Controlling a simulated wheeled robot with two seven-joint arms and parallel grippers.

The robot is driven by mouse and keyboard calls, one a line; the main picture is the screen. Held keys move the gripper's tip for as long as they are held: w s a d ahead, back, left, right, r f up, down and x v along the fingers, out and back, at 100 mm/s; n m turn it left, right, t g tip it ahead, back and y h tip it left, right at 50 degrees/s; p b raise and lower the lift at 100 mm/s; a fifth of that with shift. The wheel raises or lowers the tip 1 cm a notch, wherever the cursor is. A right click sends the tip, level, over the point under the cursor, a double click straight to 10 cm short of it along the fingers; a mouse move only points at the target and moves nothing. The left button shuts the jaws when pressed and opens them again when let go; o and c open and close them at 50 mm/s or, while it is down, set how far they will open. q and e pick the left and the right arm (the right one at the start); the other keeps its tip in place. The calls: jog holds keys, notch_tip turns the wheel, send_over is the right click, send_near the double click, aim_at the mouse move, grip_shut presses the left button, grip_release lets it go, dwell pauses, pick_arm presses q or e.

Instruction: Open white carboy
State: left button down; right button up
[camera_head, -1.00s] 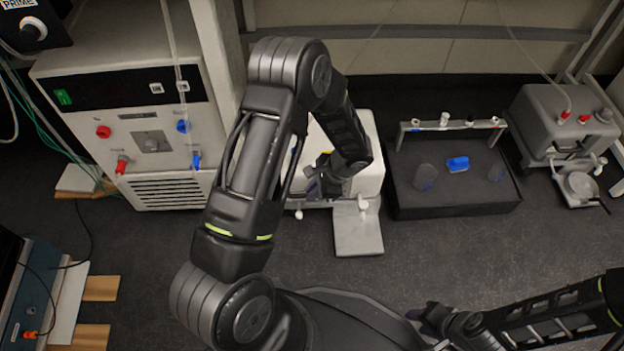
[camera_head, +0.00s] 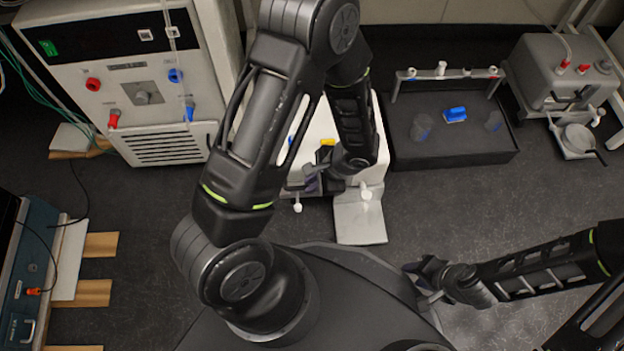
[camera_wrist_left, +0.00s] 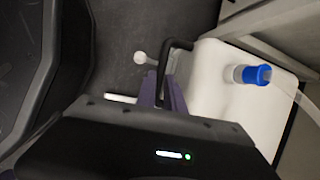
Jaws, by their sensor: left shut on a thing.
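The white carboy (camera_head: 382,150) is a pale box behind my left forearm, mostly hidden by it. In the left wrist view the white carboy (camera_wrist_left: 222,98) shows a blue cap (camera_wrist_left: 257,74) on a clear neck and a bent black handle (camera_wrist_left: 178,45) at its edge. My left gripper (camera_head: 312,184) is at the carboy's front side. In the left wrist view its purple fingers (camera_wrist_left: 160,88) are shut at the black handle; the exact contact is partly hidden. My right gripper (camera_head: 422,280) is low at the right, away from the carboy; its jaw gap is unclear.
A white control unit (camera_head: 130,90) with red and blue fittings stands left. A black tray (camera_head: 450,155) holding clear vessels and a blue item is right of the carboy. A grey pump unit (camera_head: 560,75) is far right. A grey plate (camera_head: 360,222) lies before the carboy. Dark bench right of it is clear.

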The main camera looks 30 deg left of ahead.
pick_arm(q)
jog(key=c, duration=1.5)
grip_release()
jog(key=shift+o, duration=0.2)
jog(key=p+v, duration=0.3)
jog(key=v, duration=0.4)
jog(key=shift+d+r, duration=0.2)
jog(key=shift+r, duration=0.15)
